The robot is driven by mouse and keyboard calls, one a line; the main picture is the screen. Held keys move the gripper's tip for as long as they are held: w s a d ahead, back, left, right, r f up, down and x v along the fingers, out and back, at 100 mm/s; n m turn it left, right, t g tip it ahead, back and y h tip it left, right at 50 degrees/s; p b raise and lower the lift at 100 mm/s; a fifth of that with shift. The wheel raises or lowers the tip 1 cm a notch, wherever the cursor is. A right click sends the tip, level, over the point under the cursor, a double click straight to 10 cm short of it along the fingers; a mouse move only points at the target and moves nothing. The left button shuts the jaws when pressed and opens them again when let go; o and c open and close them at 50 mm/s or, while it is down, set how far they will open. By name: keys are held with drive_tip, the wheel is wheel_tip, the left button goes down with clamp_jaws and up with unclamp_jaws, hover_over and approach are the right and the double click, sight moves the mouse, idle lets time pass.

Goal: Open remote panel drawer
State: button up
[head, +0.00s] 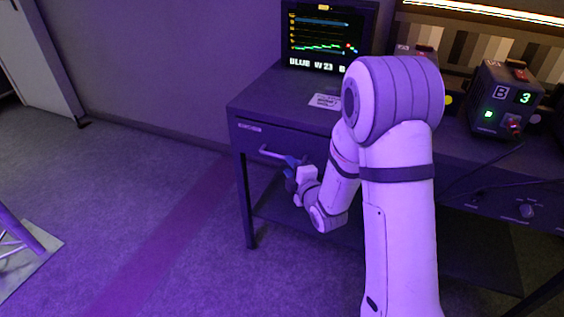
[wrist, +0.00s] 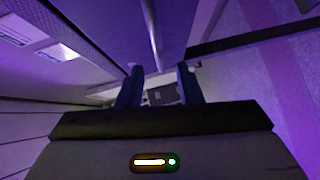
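The drawer (head: 270,138) is a dark front under the left part of the desk, with a small white label at its upper left. Its pale bar handle (head: 272,152) runs across the front, and the drawer looks shut. My gripper (head: 292,161) is at the right end of the handle, with its blue fingers partly hidden by my wrist. In the wrist view my gripper (wrist: 160,84) has its two dark blue fingers apart. A pale bar (wrist: 153,42), apparently the handle, runs towards the gap between them. I cannot tell whether the fingers touch it.
A monitor (head: 325,35) and a white card (head: 324,101) are on the desk top (head: 275,95). A control box marked B 3 (head: 507,97) stands at the right. A desk leg (head: 247,205) is below left of the drawer. The floor (head: 140,190) to the left is open.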

sight(282, 157)
drive_tip(key=x, duration=0.6)
drive_tip(key=shift+w+a, duration=0.1)
drive_tip(key=shift+w, duration=0.2)
clamp_jaws()
